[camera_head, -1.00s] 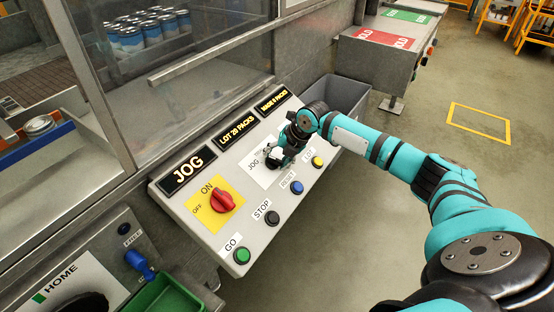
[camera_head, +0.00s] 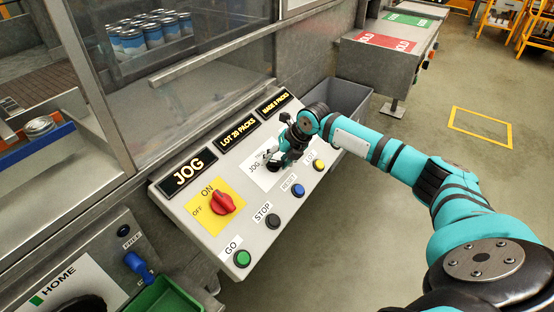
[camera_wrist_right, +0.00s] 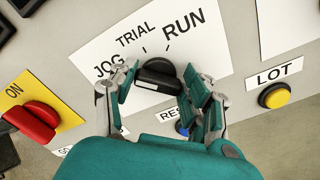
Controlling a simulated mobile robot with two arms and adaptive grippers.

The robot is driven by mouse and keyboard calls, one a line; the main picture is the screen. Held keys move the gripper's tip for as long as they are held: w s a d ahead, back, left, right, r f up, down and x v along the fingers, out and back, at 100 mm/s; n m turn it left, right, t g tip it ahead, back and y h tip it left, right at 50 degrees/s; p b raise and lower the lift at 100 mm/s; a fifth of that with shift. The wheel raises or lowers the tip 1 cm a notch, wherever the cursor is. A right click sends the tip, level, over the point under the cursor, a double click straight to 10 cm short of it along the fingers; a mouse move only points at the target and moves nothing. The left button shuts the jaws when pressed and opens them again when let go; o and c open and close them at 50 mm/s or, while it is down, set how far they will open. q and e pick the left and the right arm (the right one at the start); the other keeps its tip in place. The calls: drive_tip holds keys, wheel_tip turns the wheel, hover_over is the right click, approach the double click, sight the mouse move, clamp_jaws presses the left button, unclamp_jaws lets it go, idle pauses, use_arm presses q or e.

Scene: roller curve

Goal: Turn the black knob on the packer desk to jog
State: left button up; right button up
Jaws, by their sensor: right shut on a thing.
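The black knob (camera_wrist_right: 158,72) sits on a white plate (camera_wrist_right: 100,55) marked JOG, TRIAL and RUN on the sloping packer desk (camera_head: 235,237). In the right wrist view it lies between the fingers of my right gripper (camera_wrist_right: 157,88), which is shut on it. The fingers partly cover the knob and the plate's lower part, and I cannot tell surely which mark the knob points at. In the head view my right gripper (camera_head: 277,158) is over the plate and hides most of the knob. The left display (camera_head: 187,172) reads JOG. My left gripper is not in view.
A red ON/OFF switch (camera_head: 222,203), a green GO button (camera_head: 242,258), a black STOP button (camera_head: 273,221), a blue RESET button (camera_head: 298,190) and a yellow LOT button (camera_head: 318,165) surround the plate. A grey bin (camera_head: 350,97) stands behind the desk.

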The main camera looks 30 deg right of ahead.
drive_tip(key=o, duration=1.2)
drive_tip(key=shift+c, duration=0.2)
drive_tip(key=v, duration=1.2)
